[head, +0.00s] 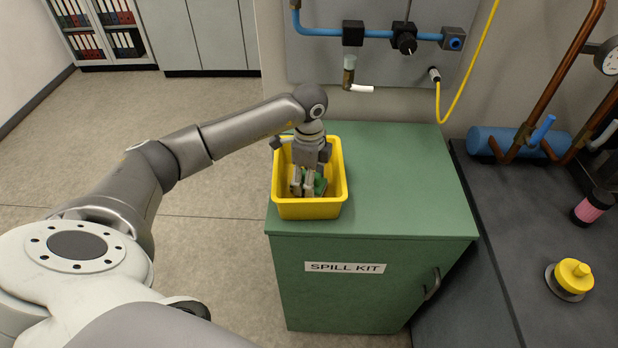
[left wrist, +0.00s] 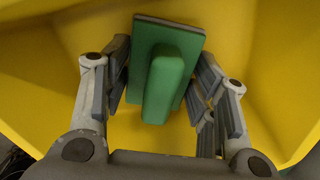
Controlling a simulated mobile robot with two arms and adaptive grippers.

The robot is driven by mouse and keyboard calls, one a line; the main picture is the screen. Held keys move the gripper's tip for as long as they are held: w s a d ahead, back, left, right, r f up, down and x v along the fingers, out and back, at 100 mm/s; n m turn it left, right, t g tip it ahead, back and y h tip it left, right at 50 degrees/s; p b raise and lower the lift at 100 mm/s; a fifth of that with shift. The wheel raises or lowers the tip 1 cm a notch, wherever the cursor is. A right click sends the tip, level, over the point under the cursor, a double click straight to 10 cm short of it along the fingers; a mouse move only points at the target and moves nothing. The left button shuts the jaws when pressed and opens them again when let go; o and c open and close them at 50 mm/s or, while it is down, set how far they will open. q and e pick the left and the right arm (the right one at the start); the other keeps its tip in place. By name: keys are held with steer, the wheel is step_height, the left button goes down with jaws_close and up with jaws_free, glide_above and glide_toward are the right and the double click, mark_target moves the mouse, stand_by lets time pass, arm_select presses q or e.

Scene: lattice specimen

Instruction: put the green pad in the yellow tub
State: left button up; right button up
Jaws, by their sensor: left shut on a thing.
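The yellow tub (head: 308,208) stands on top of the green spill kit cabinet (head: 400,195). My left gripper (head: 309,185) reaches down inside the tub's rim. In the left wrist view my left gripper (left wrist: 165,95) is shut on the green pad (left wrist: 165,85), with fingers on both sides of it. The pad has a green raised grip and a grey edge, and yellow tub walls surround it there. In the head view the green pad (head: 320,186) is partly hidden by the fingers. Whether it touches the tub floor I cannot tell. My right gripper is not in view.
The cabinet top right of the tub is clear. A blue pipe (head: 325,31) with valves and a yellow hose (head: 470,85) are on the wall behind. A dark bench (head: 500,240) on the right holds a yellow knob (head: 573,275) and a pink-black cylinder (head: 592,207).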

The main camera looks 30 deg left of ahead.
arm_select(q)
steer(key=shift+f, duration=0.35)
steer(key=shift+f, duration=0.1)
steer(key=shift+f, duration=0.1)
steer(key=o, duration=1.1)
